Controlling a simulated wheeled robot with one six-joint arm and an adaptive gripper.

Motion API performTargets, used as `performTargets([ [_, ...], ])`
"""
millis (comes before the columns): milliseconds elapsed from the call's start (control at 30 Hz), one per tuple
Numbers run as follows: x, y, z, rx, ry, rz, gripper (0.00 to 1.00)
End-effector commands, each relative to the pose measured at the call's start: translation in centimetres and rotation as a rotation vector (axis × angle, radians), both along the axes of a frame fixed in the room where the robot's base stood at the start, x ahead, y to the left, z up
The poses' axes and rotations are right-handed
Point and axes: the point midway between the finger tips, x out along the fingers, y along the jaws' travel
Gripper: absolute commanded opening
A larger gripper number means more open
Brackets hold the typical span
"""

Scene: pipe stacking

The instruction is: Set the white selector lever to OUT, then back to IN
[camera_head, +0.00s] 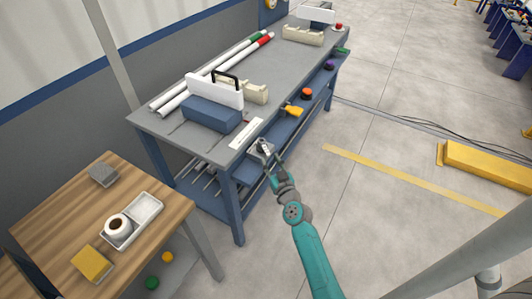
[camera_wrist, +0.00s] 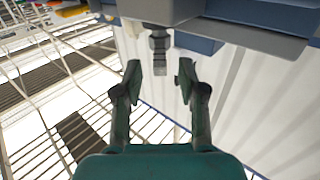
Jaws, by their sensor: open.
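My gripper (camera_head: 265,150) is at the near right front edge of the workbench, beside a white plate (camera_head: 246,133) on the bench. In the wrist view my gripper (camera_wrist: 160,72) is open, with its two fingers apart and nothing held between them. A grey stepped stub (camera_wrist: 158,43) hangs from a grey block (camera_wrist: 160,10) just beyond the fingertips, roughly in line with the gap. I cannot tell whether this stub belongs to the selector. The white selector lever is not clearly distinguishable, and no IN or OUT marking is readable.
The blue-framed workbench (camera_head: 185,132) carries a blue box (camera_head: 212,114), a white panel (camera_head: 215,90) with a black handle, and pipes (camera_head: 215,69). A wooden table (camera_head: 60,207) stands at left.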

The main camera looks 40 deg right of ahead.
Motion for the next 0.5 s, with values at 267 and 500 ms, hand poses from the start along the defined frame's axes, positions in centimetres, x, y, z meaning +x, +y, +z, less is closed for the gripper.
performTargets([
  [267, 3.6, -1.3, 0.0, 0.001, 0.000, 0.001, 0.41],
  [500, 4.7, -1.7, 0.0, 0.000, 0.001, 0.000, 0.41],
])
